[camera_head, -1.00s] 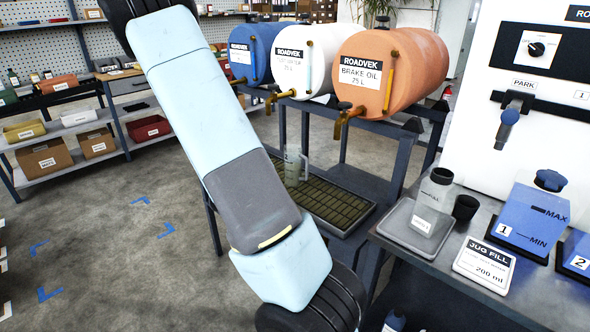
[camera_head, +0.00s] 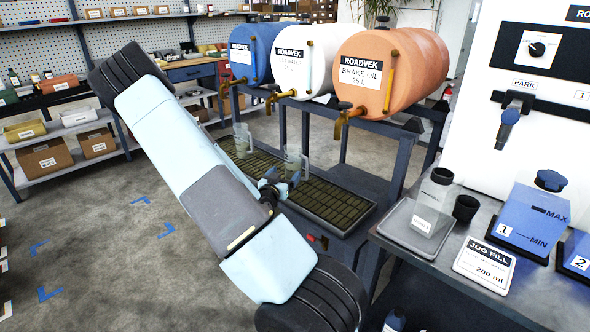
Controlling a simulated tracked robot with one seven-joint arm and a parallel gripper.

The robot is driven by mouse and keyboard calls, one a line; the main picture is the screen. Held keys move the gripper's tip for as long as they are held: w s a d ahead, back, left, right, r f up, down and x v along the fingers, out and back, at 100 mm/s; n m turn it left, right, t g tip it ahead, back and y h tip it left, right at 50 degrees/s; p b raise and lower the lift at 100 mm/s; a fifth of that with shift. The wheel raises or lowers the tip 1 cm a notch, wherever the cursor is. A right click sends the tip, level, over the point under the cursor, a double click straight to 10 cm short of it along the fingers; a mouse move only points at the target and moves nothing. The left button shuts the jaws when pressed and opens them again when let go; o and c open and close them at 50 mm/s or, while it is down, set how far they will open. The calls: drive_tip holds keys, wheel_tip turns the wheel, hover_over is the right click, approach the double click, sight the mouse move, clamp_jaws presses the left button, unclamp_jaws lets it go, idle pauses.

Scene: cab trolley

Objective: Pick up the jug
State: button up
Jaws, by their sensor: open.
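A clear jug (camera_head: 292,160) with a handle on its right stands upright on the slatted drip tray (camera_head: 345,213), below the drum taps. A second clear jug (camera_head: 242,139) stands further left on the same tray. My gripper (camera_head: 282,178) shows past the edge of my arm, in front of the nearer jug and a little below it in the picture. Its jaws are open and empty. The fingertips overlap the lower part of that jug in view; I cannot tell whether they touch it.
Blue, white and orange drums (camera_head: 385,72) with brass taps sit on a dark frame above the tray. At right, a bench (camera_head: 400,250) holds a scale with a bottle (camera_head: 434,197), a black cup (camera_head: 465,208) and blue tanks (camera_head: 530,215).

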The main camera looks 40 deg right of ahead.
sight(290, 167)
drive_tip(key=shift+x, duration=4.15)
drive_tip(key=shift+r, duration=0.15)
drive_tip(key=shift+c, duration=0.2)
drive_tip(key=c, duration=0.8)
